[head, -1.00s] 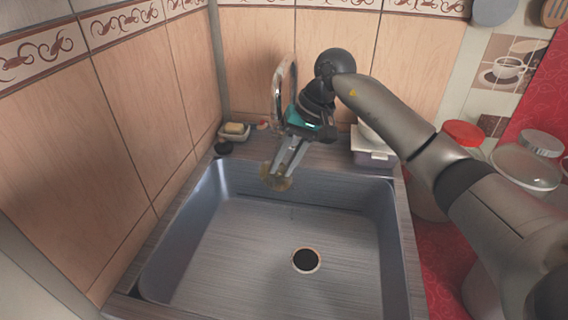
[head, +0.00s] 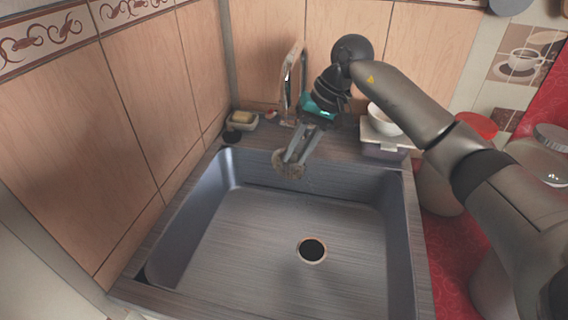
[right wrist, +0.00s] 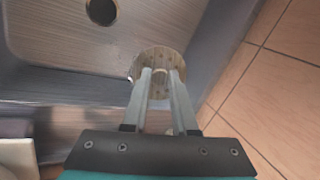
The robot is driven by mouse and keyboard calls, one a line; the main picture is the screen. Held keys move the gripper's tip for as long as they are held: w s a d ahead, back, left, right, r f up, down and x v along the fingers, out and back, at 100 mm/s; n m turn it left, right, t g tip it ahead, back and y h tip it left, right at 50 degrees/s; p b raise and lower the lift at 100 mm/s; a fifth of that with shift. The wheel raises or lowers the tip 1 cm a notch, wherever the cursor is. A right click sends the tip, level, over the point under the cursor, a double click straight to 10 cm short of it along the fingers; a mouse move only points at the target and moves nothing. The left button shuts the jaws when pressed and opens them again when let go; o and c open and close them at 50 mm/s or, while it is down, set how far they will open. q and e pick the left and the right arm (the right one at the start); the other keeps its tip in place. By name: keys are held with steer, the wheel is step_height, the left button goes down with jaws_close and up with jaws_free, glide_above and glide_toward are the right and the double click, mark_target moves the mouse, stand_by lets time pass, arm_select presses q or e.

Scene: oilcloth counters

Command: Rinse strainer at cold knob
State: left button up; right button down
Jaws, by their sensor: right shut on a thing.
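The strainer (head: 284,165), a small round disc with holes, is gripped at the back edge of the sink basin. It also shows in the right wrist view (right wrist: 147,61). My right gripper (head: 292,158) is shut on it, with both fingertips (right wrist: 160,73) at its middle. The metal faucet (head: 300,72) stands behind the gripper at the back wall and is partly hidden by it. A small reddish knob (head: 270,114) shows at the faucet's left; I cannot tell whether it is the cold one. My left gripper is not in view.
The sink basin (head: 235,248) is empty, with a dark round drain (head: 312,250). A soap dish (head: 242,121) and a dark stopper (head: 232,137) sit at the back left. A white bowl (head: 383,120) on a lidded container (head: 385,150) stands right of the gripper.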

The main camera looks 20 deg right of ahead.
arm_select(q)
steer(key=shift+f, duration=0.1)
arm_select(e)
steer(key=shift+w+a+f, duration=0.1)
steer(key=shift+a, duration=0.3)
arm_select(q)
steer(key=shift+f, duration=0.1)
arm_select(e)
steer(key=shift+d, duration=0.2)
arm_select(q)
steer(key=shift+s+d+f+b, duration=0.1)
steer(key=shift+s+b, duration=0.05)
steer(key=shift+b, duration=0.3)
arm_select(e)
steer(key=shift+s+d+f, duration=0.1)
steer(key=shift+s+d, duration=0.1)
steer(key=shift+d, duration=0.3)
